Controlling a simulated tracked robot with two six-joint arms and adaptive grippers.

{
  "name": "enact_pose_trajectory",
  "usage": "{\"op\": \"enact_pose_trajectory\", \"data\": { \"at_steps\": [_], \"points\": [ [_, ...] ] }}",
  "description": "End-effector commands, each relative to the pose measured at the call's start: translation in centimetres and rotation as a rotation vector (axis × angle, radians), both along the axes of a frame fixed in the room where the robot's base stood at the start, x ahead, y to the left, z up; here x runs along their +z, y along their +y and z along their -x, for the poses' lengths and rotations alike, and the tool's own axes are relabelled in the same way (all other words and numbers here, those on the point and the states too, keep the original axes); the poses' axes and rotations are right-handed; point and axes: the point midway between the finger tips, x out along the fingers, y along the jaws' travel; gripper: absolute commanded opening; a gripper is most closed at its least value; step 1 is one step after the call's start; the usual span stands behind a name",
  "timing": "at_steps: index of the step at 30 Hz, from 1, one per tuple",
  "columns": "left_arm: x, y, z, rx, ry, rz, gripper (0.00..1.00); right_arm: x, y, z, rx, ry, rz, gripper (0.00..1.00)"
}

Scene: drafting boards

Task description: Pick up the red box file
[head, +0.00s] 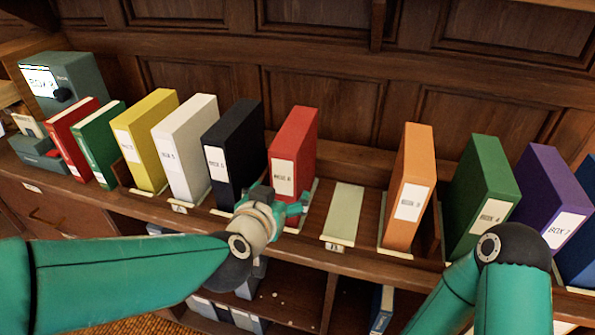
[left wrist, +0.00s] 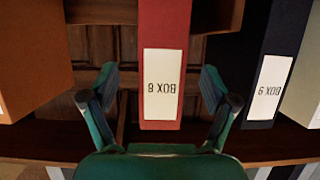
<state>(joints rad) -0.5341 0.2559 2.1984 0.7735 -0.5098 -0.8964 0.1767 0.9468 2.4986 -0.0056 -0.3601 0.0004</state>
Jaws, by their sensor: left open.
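The red box file (head: 296,140) stands upright on the shelf between the black box file (head: 237,140) and an empty pale slot plate (head: 343,213). Its white label faces me; in the left wrist view the red box file (left wrist: 165,35) appears upside down and its label reads BOX 8. My left gripper (head: 288,203) is at the lower front of the red file. In the left wrist view the open fingers of my left gripper (left wrist: 158,82) show on either side of the file, with gaps. I cannot tell how deep they reach. My right gripper is out of view.
White (head: 185,145) and yellow (head: 146,140) files stand left of the black one. Orange (head: 408,185), green (head: 482,195) and purple (head: 550,205) files stand to the right. A wood-panelled wall is close behind. The slot right of the red file is free.

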Motion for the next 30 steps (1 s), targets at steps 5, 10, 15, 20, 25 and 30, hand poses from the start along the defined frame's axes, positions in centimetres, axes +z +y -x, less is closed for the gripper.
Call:
{"op": "enact_pose_trajectory", "data": {
  "at_steps": [5,10,15,20,25,30],
  "points": [
    [-0.8,-0.5,-1.8,0.001,0.0,0.0,0.86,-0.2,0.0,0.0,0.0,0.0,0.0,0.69],
    [-1.0,-0.7,-2.6,0.0,0.001,0.0,0.86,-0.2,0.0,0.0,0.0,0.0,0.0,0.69],
    [-1.6,-1.2,-4.9,0.001,0.002,0.0,0.86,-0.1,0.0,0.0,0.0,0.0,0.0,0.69],
    [-2.3,-1.7,-6.6,0.001,0.001,-0.002,0.86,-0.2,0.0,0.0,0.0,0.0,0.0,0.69],
    [-2.4,-1.8,-6.9,0.0,0.0,0.0,0.86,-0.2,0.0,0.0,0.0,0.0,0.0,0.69],
    [-2.4,-1.8,-6.9,0.0,0.0,0.0,0.78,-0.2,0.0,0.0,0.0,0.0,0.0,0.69]
  ]
}}
